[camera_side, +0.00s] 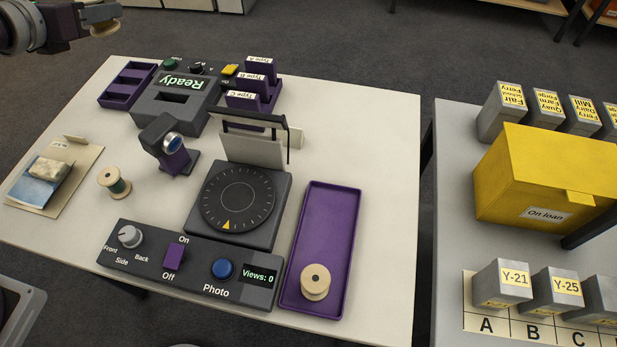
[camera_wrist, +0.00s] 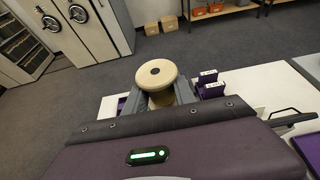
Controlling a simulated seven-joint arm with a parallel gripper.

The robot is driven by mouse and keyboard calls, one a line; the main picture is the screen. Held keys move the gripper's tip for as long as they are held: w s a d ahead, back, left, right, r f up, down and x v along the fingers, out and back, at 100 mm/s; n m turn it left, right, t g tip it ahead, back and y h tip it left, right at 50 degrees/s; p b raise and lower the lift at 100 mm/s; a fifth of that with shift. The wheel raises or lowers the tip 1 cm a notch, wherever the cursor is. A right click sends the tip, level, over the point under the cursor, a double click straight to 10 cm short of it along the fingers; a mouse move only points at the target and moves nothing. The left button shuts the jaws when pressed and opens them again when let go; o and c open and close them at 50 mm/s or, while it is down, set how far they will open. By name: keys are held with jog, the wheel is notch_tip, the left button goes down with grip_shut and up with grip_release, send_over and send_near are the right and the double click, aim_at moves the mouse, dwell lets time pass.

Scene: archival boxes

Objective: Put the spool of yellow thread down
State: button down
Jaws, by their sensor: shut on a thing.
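In the wrist view my gripper (camera_wrist: 159,97) is shut on an upright spool (camera_wrist: 156,74) with a pale wooden top flange and a centre hole. Its thread is mostly hidden between the fingers, with a yellowish strip showing. The held spool is in the air, with floor and the table's far end behind it.
The white table also holds a turntable (camera_side: 262,218), a control panel (camera_side: 190,265), a camera-like device (camera_side: 170,150), a "Ready" machine (camera_side: 178,100) and a folder (camera_side: 75,165). A yellow box (camera_side: 550,180) stands on the right table. The table's right strip (camera_side: 385,180) is clear.

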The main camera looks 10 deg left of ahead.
jog(key=r, duration=0.2)
jog(key=d+r, duration=0.1)
jog(key=r, duration=0.1)
jog(key=d+m+g+h, duration=0.1)
jog(key=d+m+h, duration=0.3)
jog(key=d, duration=0.8)
jog(key=s+d+m+g+h, duration=0.25)
jog(key=s+d, duration=0.35)
jog(key=d, duration=0.4)
jog(key=s+d+m+g+h, duration=0.2)
jog(key=s+d+m+h, duration=0.15)
jog(key=s+d, duration=0.45)
jog(key=s+d+m+g+h, duration=0.3)
jog(key=d+m, duration=0.1)
jog(key=d, duration=0.8)
jog(key=f, duration=3.3)
jog(key=shift+a+f, duration=0.25)
jog(key=shift+f, duration=0.1)
